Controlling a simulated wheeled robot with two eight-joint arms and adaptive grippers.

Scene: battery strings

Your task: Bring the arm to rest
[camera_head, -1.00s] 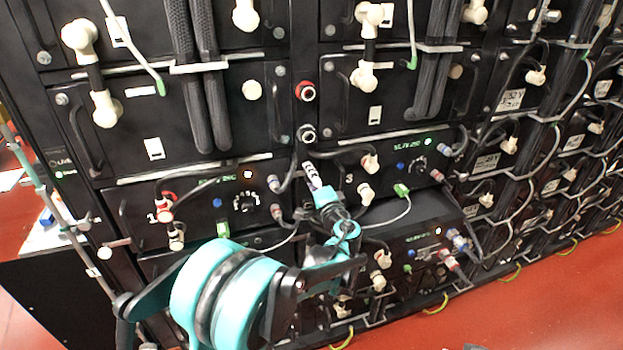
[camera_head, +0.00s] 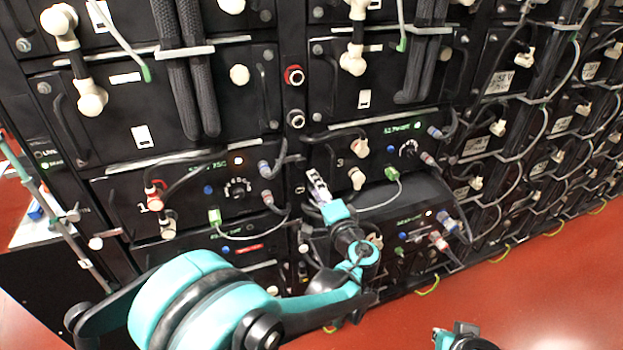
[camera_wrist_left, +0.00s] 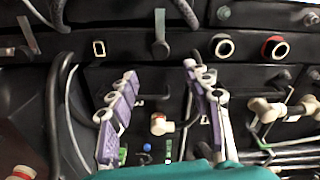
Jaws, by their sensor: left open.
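My left arm comes in from the lower left of the head view, with large teal and black joints. Its gripper (camera_head: 318,188) hangs in front of the battery rack (camera_head: 200,110), between two lower modules. In the left wrist view the two purple-grey fingers (camera_wrist_left: 163,100) stand wide apart with nothing held between them. I cannot tell the exact gap between the fingertips and the rack face. A small teal and black part of my right arm shows at the bottom edge of the head view; its fingers cannot be made out.
A red-rimmed port (camera_head: 293,75) and a dark port (camera_head: 295,118) sit above the gripper. A right-hand module (camera_head: 380,155) and a left-hand module (camera_head: 190,190) carry plugs and cables. Red floor (camera_head: 520,300) is open at the lower right.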

